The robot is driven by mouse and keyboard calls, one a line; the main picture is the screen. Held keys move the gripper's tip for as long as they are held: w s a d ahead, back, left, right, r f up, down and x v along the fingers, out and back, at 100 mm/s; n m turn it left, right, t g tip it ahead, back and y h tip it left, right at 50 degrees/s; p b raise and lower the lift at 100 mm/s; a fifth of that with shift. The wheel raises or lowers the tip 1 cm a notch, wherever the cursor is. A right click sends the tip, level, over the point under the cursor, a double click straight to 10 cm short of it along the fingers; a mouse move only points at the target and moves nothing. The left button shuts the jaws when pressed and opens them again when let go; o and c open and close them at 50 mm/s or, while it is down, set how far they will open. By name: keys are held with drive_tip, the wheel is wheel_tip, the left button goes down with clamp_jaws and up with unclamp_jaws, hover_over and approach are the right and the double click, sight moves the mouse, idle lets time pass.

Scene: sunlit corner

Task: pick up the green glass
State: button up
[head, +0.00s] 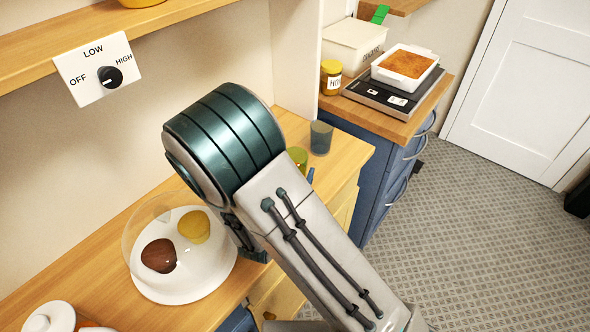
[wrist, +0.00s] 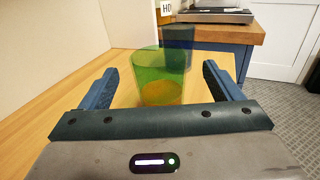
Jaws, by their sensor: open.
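The green glass (wrist: 161,78) is see-through and stands upright on the wooden counter in the wrist view, between and just ahead of my open fingers. In the head view only a sliver of the green glass (head: 298,157) shows beside my arm, which hides the rest. My gripper (wrist: 166,88) is open, with one blue finger on each side of the glass and a gap to each. In the head view my arm covers most of the gripper; a bit of blue finger (head: 310,175) shows.
A blue-grey glass (head: 321,137) stands just behind the green one, near the counter's right edge; it also shows in the wrist view (wrist: 178,40). A domed white plate (head: 205,273) holds two round items at lower left. A wall panel rises left of the glasses.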

sight(298, 149)
drive_tip(key=p+x, duration=0.1)
drive_tip(key=x, duration=0.5)
drive_tip(key=shift+a+r+p, duration=0.1)
drive_tip(key=shift+r+p, duration=0.1)
drive_tip(key=shift+p, duration=0.15)
drive_tip(key=shift+w+f, duration=0.1)
drive_tip(key=shift+w, duration=0.45)
drive_tip(key=c, duration=1.6)
drive_tip(key=s+d+r+p, duration=0.5)
drive_tip(key=d+r+p, duration=0.4)
drive_tip(key=r, duration=0.1)
drive_tip(key=shift+r, duration=0.3)
